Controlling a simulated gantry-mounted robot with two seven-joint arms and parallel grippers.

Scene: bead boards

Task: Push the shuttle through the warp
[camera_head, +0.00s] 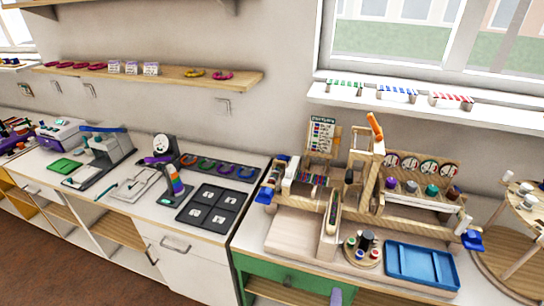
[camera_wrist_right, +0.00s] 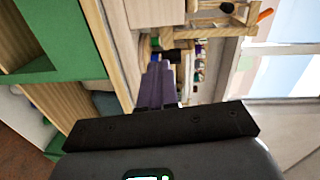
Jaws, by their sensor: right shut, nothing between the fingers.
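A wooden loom-like frame (camera_head: 365,165) stands on the right-hand bench, with a strip of coloured threads (camera_head: 313,180), apparently the warp, at its left. A long, narrow wooden piece (camera_head: 333,210), apparently the shuttle, sits at the upright board in front of the frame; I cannot tell whether it touches the threads. My right gripper (camera_head: 336,297) shows only as a purple tip at the bottom edge, in front of the bench and apart from these things. In the right wrist view its purple fingers (camera_wrist_right: 158,85) are together and empty. My left gripper is not in view.
A blue tray (camera_head: 422,265) and a round stand of spools (camera_head: 362,248) lie at the bench's front right. A bare wooden board (camera_head: 293,235) is left of the upright board. A rack of spools (camera_head: 425,190) stands behind. Black pads (camera_head: 212,207) lie on the left bench.

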